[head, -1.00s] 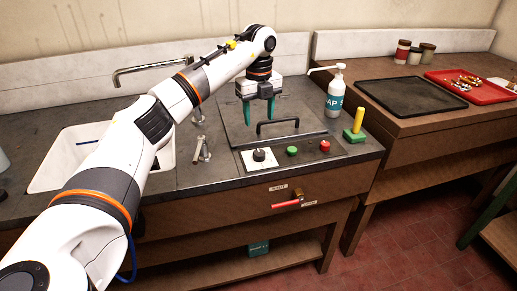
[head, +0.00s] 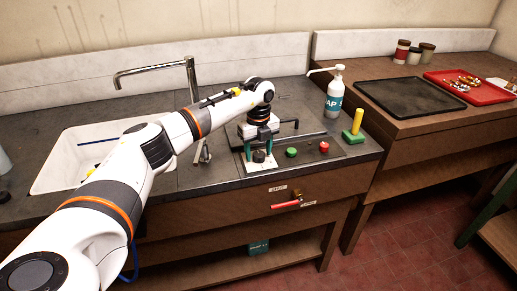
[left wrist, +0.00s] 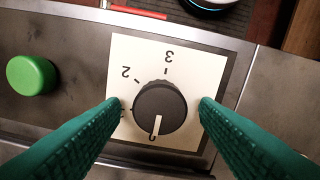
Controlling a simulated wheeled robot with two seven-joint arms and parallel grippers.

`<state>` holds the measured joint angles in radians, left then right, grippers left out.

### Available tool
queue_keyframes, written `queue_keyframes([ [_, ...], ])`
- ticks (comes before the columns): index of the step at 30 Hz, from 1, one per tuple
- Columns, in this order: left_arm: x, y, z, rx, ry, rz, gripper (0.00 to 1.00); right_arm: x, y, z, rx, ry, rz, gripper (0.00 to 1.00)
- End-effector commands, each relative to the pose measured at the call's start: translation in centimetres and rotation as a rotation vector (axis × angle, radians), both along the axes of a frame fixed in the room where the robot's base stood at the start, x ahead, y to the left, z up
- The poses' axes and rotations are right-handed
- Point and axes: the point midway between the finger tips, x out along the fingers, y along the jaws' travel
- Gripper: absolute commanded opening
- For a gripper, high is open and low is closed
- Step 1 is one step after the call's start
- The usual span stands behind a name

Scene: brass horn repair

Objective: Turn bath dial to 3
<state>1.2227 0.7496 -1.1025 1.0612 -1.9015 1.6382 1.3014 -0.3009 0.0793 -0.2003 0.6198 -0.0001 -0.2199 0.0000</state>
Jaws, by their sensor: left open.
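The bath dial (left wrist: 160,106) is a round black knob with a white pointer line, on a white plate (left wrist: 205,72). In the left wrist view its line points at the mark at the bottom, which looks like 0. The 3 is printed at the top and the 2 at upper left; my finger partly covers the mark at the left. My left gripper (head: 260,155) is open, pointing down, with its green fingers on either side of the dial and apparently clear of it. In the head view the dial shows small between the fingertips. My right gripper is not in view.
A green button (head: 291,152) and a red button (head: 324,147) sit right of the dial. A soap bottle (head: 334,95) and a green block with a yellow post (head: 355,128) stand farther right. A red-handled lever (head: 286,204) is on the front below. A sink (head: 75,165) is left.

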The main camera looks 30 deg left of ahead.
Motion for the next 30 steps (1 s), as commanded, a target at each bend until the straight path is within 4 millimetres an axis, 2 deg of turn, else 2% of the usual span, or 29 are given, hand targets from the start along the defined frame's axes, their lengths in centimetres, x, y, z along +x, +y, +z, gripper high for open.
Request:
queue_keyframes([
  [3,0.01,0.00,0.00,0.000,0.000,0.000,0.56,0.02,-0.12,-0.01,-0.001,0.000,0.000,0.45],
  [4,0.00,-0.01,0.01,0.000,0.000,0.000,0.52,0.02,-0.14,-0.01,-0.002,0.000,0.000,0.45],
  [9,0.01,0.00,0.03,0.000,0.000,0.000,0.25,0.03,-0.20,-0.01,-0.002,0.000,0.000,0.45],
  [12,0.00,-0.01,0.04,0.000,0.000,0.000,0.12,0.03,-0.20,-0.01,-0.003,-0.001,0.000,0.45],
  [21,0.03,-0.01,0.10,0.000,0.000,-0.042,0.12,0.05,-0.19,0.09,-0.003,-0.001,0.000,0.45],
  [30,0.09,-0.02,0.19,0.001,0.000,-0.234,0.12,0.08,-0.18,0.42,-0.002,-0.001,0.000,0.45],
])
